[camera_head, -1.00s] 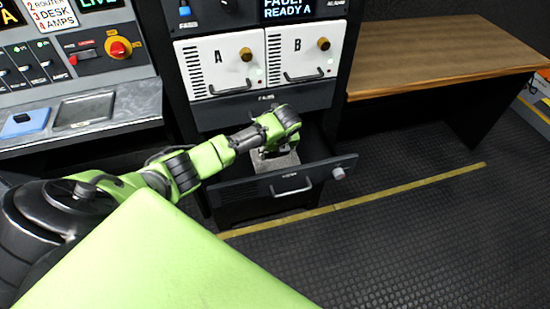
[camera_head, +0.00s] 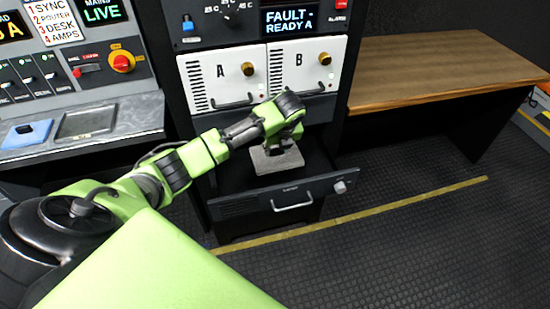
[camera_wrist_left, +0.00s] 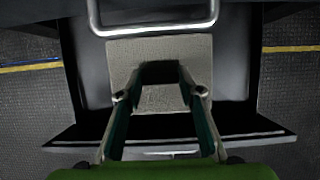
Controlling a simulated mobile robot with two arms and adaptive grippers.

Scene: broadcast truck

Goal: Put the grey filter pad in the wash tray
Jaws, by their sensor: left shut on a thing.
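The grey filter pad (camera_head: 277,161) is a flat, light grey square. My left gripper (camera_head: 277,142) is shut on it and holds it over the open drawer (camera_head: 240,208) of the rack. In the left wrist view the pad (camera_wrist_left: 160,52) shows behind and between the fingers (camera_wrist_left: 160,82). Part of the pad is hidden by the gripper. A shallow dark tray with a metal rim (camera_head: 88,122) is set on the console ledge at left; I cannot tell for sure that it is the wash tray. My right gripper is not in view.
White units A (camera_head: 222,75) and B (camera_head: 305,68) with handles and brass knobs are just above the drawer. A blue object (camera_head: 27,133) lies left of the dark tray. A wooden bench (camera_head: 450,65) stands at right. The floor in front is clear.

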